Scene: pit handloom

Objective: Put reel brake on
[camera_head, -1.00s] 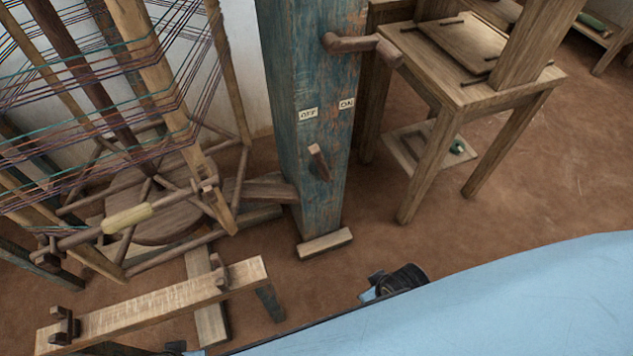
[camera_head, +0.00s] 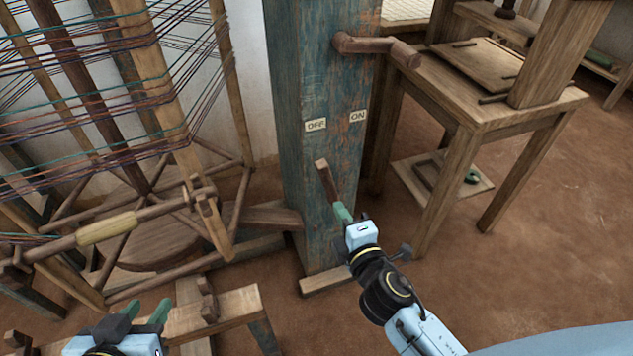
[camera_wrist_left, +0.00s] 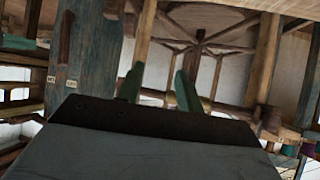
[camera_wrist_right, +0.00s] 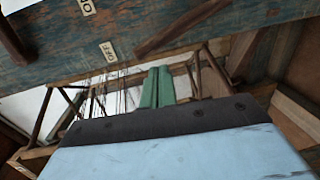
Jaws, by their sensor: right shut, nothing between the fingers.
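The reel brake is a short brown wooden lever (camera_head: 326,181) on the blue-green post (camera_head: 310,230). Its upper end points up towards the OFF label (camera_head: 316,125), left of the ON label (camera_head: 357,116). My right gripper (camera_head: 343,213) is shut and empty at the lever's lower right; I cannot tell whether it touches. In the right wrist view its fingertips (camera_wrist_right: 156,88) are together, below the lever (camera_wrist_right: 185,28). My left gripper (camera_head: 146,312) is open and empty at the lower left, far from the lever; its fingers are apart in the left wrist view (camera_wrist_left: 158,88).
A wooden reel wound with coloured threads (camera_head: 80,110) stands left of the post. A wooden crank handle (camera_head: 375,46) sticks out above the lever. A wooden table (camera_head: 500,112) stands to the right. A bench (camera_head: 215,312) lies at the lower left.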

